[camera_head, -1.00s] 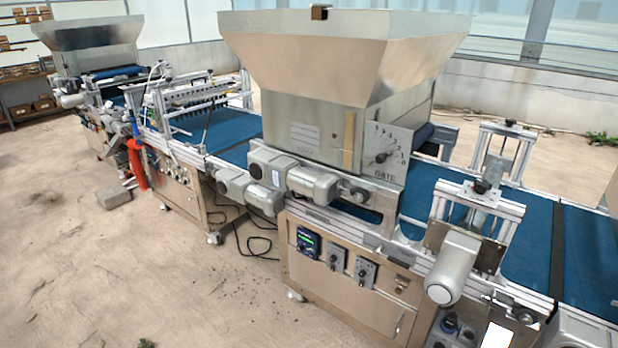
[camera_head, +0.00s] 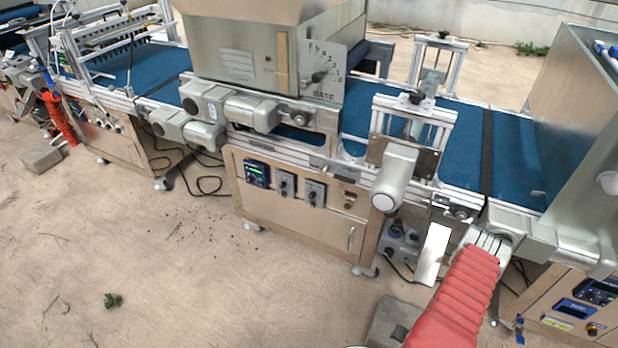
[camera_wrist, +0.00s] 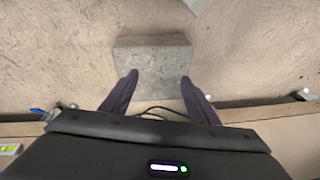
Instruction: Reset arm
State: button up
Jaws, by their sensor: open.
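My gripper (camera_wrist: 159,77) shows in the wrist view as two dark fingers spread apart with nothing held between them. It points down at the floor. A grey concrete block (camera_wrist: 152,55) lies on the floor beyond and between the fingertips, apart from them as far as I can see. In the head view I cannot make out my gripper. A red ribbed form (camera_head: 462,300) rises from the bottom right there; I cannot tell whether it is my arm's cover or a hose.
The seeder line with its blue belt (camera_head: 455,140), steel hopper (camera_head: 230,55) and control cabinet (camera_head: 300,215) crosses the head view. A concrete block (camera_head: 393,318) lies at its foot. Cables lie under the line. Bare sandy floor (camera_head: 190,290) is free at the lower left.

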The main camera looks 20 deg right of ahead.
jog(key=w+a+r+n+g+y, duration=0.1)
jog(key=w+a+r, duration=0.15)
jog(key=r, duration=1.05)
jog(key=w+a+r+n+g, duration=0.2)
jog(key=w+r, duration=0.2)
jog(key=r, duration=0.9)
jog(key=w+a+r+n+g+y, duration=0.1)
jog(key=w+a+r, duration=0.2)
jog(key=r, duration=1.1)
jog(key=s+a+r+n+t, duration=0.2)
jog(key=a+r+n+t, duration=0.1)
jog(key=a+r, duration=1.1)
jog(key=s+a+r+n+t, duration=0.2)
jog(key=a+r, duration=1.1)
jog(key=r, duration=0.9)
jog(key=shift+a+n+t, duration=0.4)
jog(key=shift+n+t, duration=0.4)
jog(key=shift+n, duration=0.4)
